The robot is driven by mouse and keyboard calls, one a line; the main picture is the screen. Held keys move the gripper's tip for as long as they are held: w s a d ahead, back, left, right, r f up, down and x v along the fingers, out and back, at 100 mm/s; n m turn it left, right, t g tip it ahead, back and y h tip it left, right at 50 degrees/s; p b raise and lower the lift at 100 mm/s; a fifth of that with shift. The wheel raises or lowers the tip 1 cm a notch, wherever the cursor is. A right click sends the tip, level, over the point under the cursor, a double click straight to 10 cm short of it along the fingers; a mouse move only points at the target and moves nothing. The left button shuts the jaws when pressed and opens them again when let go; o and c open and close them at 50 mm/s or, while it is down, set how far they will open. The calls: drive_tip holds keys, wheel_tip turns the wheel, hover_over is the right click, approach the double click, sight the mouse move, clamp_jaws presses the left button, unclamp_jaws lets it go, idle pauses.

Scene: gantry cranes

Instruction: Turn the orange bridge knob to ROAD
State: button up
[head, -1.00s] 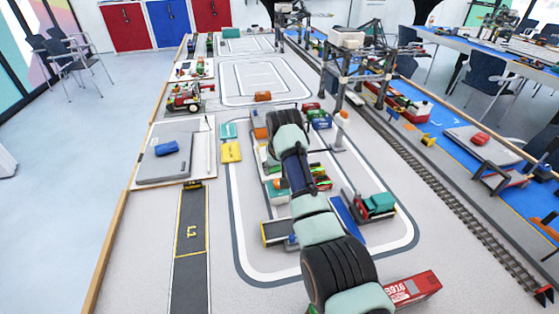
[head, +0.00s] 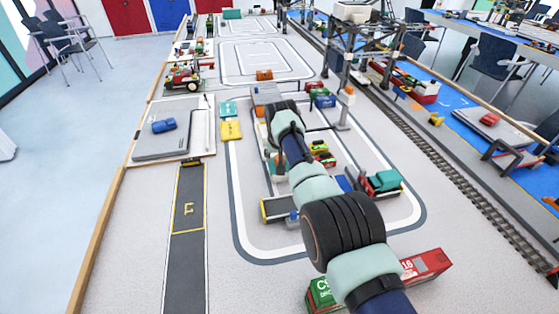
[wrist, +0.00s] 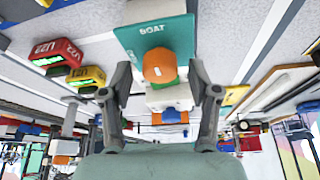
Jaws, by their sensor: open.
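In the wrist view, the orange knob (wrist: 159,65) sits on a teal panel (wrist: 180,30) marked BOAT, just below that word. My gripper (wrist: 160,76) is open, with one finger on each side of the knob and a gap to it on both sides. No ROAD label is readable, and I cannot tell which way the knob points.
A red container (head: 425,264) and a green container (head: 322,294) lie by my arm. A teal-loaded truck (head: 380,183) stands to its right. In the wrist view, red (wrist: 57,58) and yellow (wrist: 87,76) U22 blocks stand left of my fingers.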

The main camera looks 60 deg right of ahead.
drive_tip(key=c, duration=1.1)
drive_tip(key=shift+c, duration=0.2)
idle(0.4)
drive_tip(key=o, duration=1.1)
drive_tip(key=shift+o, duration=0.2)
drive_tip(key=shift+r, duration=0.1)
drive_tip(key=v, duration=1.2)
